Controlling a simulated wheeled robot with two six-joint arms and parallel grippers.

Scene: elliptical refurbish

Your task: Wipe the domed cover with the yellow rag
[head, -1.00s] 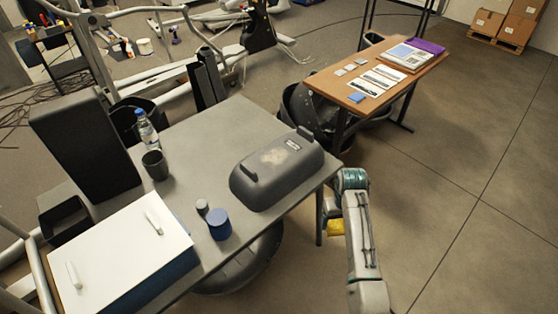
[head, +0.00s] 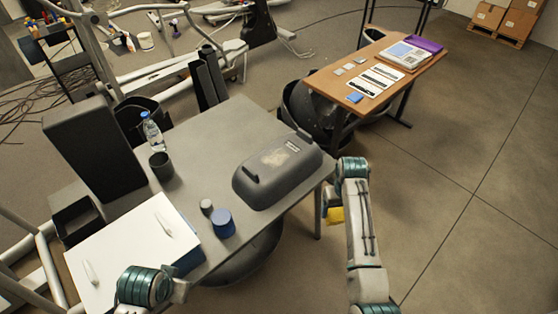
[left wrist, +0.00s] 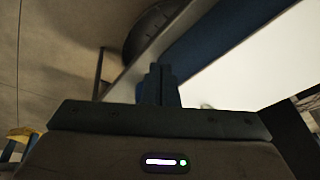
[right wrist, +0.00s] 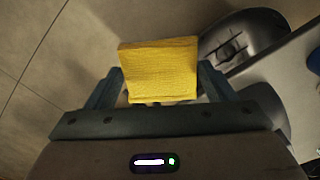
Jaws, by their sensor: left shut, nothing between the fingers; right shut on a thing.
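The domed cover (head: 270,178) is dark grey with a pale smudged patch on top. It sits on the near right part of the grey table, upright handles at its ends. The yellow rag (right wrist: 160,68) is in my right gripper (right wrist: 160,88), which is shut on it beyond the table's right edge, apart from the cover. In the head view a bit of the rag (head: 336,215) shows beside my right arm. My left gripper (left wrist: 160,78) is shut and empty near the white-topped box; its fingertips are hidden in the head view.
A wooden table (head: 360,107) stands behind right. Floor at right is clear.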

